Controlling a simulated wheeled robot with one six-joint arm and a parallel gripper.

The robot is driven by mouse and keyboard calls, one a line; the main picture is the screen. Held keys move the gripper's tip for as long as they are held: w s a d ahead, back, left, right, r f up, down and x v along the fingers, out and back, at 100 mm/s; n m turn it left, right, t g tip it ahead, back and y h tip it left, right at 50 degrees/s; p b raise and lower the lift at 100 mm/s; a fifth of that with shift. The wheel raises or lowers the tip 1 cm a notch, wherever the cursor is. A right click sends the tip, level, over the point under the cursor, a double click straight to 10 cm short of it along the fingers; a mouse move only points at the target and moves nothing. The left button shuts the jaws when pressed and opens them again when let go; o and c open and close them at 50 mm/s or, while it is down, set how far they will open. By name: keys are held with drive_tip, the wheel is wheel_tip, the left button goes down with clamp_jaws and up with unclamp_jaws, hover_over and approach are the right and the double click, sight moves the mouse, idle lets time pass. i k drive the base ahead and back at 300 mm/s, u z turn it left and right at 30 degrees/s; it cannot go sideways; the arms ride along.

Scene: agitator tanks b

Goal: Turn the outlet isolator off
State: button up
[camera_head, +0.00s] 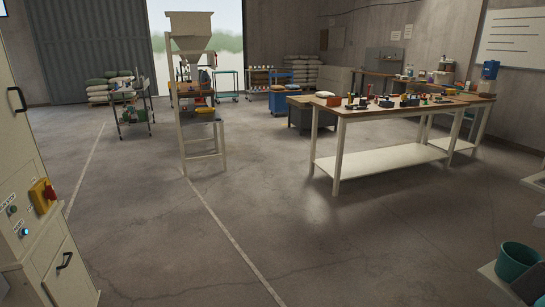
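A pale cabinet (22,150) stands at the left edge, cut off by the picture. On its side panel is a yellow switch housing with a red knob (47,193), seen at a slant. It looks like a rotary isolator, but I cannot read a label naming it as the outlet isolator, nor tell its on or off position. A lit blue button (25,231) and a dark green button (12,210) sit to the left of and below it. My gripper is not in view.
A long workbench (390,158) with tools stands at the right. A hopper on a frame (190,45) stands mid-room, with a small cart (133,100) to its left. A teal bucket (517,260) is at the lower right. The concrete floor (240,220) between is clear.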

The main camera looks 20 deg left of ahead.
sight(49, 193)
drive_tip(key=u, duration=0.9)
drive_tip(key=i, duration=0.9)
drive_tip(key=u, duration=1.25)
drive_tip(key=i, duration=0.75)
drive_tip(key=z, duration=0.5)
drive_tip(key=i, duration=1)
drive_tip(key=u, duration=0.3)
